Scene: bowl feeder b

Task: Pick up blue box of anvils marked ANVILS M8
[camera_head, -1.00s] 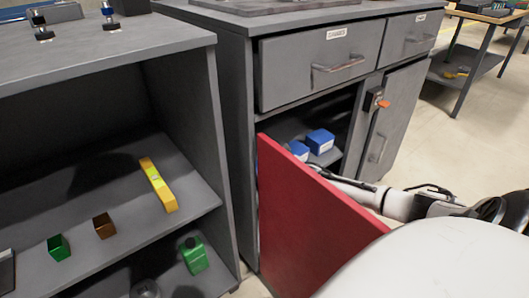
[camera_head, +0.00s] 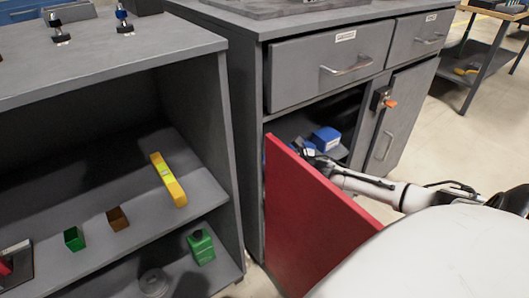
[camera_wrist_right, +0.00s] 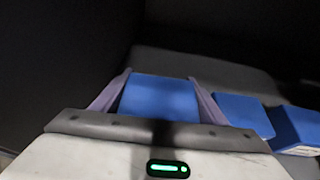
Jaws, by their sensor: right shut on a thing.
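In the right wrist view my right gripper (camera_wrist_right: 158,100) is shut on a blue box (camera_wrist_right: 160,92), with one finger along each side. No marking can be read on the held box, so I cannot tell whether it says ANVILS M8. In the head view the right gripper (camera_head: 307,151) is inside the cabinet behind the red door, partly hidden. A blue box (camera_head: 325,138) shows just to its right. In the wrist view two more blue boxes stand to the right, a near one (camera_wrist_right: 243,113) and a far one (camera_wrist_right: 298,125) with a white label. My left gripper is out of view.
The open red door (camera_head: 312,220) stands close to my right arm. A drawer (camera_head: 330,68) overhangs the cabinet opening. The shelf unit (camera_head: 130,235) at left holds a yellow level (camera_head: 168,180), small bins and a green container (camera_head: 201,246).

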